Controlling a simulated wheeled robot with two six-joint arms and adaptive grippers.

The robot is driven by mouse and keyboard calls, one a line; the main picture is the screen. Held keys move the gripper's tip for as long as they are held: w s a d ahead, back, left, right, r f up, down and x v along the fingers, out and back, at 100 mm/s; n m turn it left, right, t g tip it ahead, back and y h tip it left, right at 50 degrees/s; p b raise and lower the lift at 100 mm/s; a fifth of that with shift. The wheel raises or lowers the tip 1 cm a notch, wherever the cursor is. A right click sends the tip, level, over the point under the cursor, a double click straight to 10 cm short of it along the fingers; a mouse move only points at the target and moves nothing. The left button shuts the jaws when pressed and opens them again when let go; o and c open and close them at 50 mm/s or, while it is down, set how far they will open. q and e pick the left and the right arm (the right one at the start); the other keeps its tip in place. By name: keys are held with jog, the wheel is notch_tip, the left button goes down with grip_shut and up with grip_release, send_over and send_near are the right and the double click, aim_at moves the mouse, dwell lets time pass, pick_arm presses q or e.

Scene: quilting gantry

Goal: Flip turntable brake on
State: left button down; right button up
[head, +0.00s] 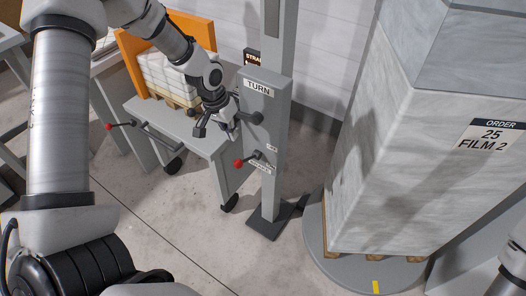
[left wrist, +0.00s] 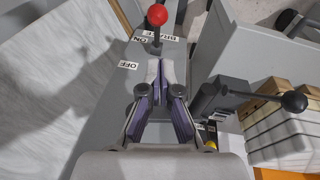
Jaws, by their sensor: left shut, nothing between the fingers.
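The brake lever (head: 248,159), with a red ball knob, juts from the side of the grey control post (head: 261,125). In the left wrist view the lever's red knob (left wrist: 157,15) is at the top, beside the ON and BRAKE labels; the OFF label (left wrist: 127,65) is nearer the gripper. The knob lies away from OFF, but I cannot tell the exact setting. My left gripper (head: 231,131) is shut and empty in front of the post, just above the lever and apart from its knob. My right gripper is out of view.
A lever with a black knob (left wrist: 293,102) sticks out close to my left gripper. The wrapped pallet load (head: 400,150) stands on the round turntable (head: 350,275) at right.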

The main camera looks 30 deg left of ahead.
pick_arm(q)
jog(key=r, duration=0.1)
jog(key=w+r, duration=0.1)
jog(key=r+t, duration=0.1)
jog(key=shift+w+a+r, duration=0.15)
jog(key=shift+w+a, duration=0.05)
jog(key=shift+w, duration=0.05)
jog(key=b, duration=0.3)
send_over(247, 159)
jog(key=a, duration=0.2)
notch_tip(247, 159, down, 11)
jog(key=shift+s+d+f, duration=0.25)
jog(key=shift+s+f, duration=0.05)
jog(key=shift+f, duration=0.25)
jog(key=shift+s+d+f, duration=0.25)
jog(key=shift+s+f, duration=0.05)
jog(key=shift+f, duration=0.2)
